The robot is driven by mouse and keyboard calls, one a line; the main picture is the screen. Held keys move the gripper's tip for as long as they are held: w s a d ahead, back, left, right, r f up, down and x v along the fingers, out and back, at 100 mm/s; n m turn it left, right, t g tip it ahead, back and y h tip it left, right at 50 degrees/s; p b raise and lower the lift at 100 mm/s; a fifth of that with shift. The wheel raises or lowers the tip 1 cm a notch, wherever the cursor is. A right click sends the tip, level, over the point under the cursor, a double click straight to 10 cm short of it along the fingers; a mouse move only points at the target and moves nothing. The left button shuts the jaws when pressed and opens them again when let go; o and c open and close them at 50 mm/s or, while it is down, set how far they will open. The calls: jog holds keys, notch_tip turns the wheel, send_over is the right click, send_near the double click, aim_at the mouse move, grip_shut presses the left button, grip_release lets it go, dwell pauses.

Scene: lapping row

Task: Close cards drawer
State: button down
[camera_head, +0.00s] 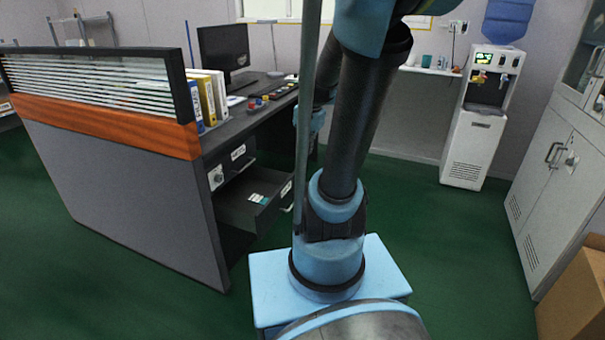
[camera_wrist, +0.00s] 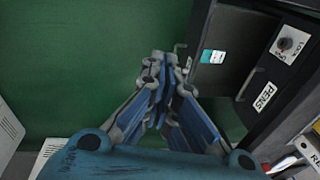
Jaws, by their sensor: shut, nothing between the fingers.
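An open dark drawer (camera_head: 245,212) juts out of the desk's near end in the head view. A small blue-and-white item lies in it, and its white front label is too small to read. I take it for the cards drawer. In the wrist view the same drawer (camera_wrist: 207,84) is right of my gripper, with the blue-and-white item (camera_wrist: 213,57) inside. A grey handle (camera_wrist: 180,47) shows at its left edge. My gripper (camera_wrist: 164,58) is shut and empty, its tips close to the drawer's front. Whether they touch it I cannot tell. My arm hides the gripper in the head view.
A drawer labelled PENS (camera_wrist: 264,96) lies right of the open one, near a round lock (camera_wrist: 288,43). The desk (camera_head: 130,205) holds binders (camera_head: 207,98) and a monitor (camera_head: 224,52). A water dispenser (camera_head: 478,120), cabinet (camera_head: 555,150) and cardboard box (camera_head: 575,298) stand right. Green floor (camera_head: 440,250) lies between.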

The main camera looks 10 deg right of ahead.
jog(key=w+d+f+m, duration=0.3)
jog(key=w+m, duration=0.1)
jog(key=w, duration=0.4)
jog(key=w+d+f+m+y, duration=0.1)
jog(key=w+d+f+m, duration=0.25)
jog(key=w, duration=0.35)
jog(key=w+d+f+m, duration=0.2)
jog(key=w+f+m, duration=0.25)
jog(key=w, duration=0.35)
jog(key=w+d+f+m, duration=0.3)
jog(key=w+f+m, duration=0.1)
jog(key=w+f, duration=0.15)
jog(key=w+a+f, duration=0.1)
jog(key=a+f, duration=0.1)
jog(key=f, duration=0.3)
jog(key=w+a+f, duration=0.2)
jog(key=f, duration=0.4)
jog(key=shift+w+a+f+m, duration=0.2)
jog(key=shift+w+a+m, duration=0.1)
jog(key=shift+a+m, duration=0.1)
jog(key=shift+w, duration=0.1)
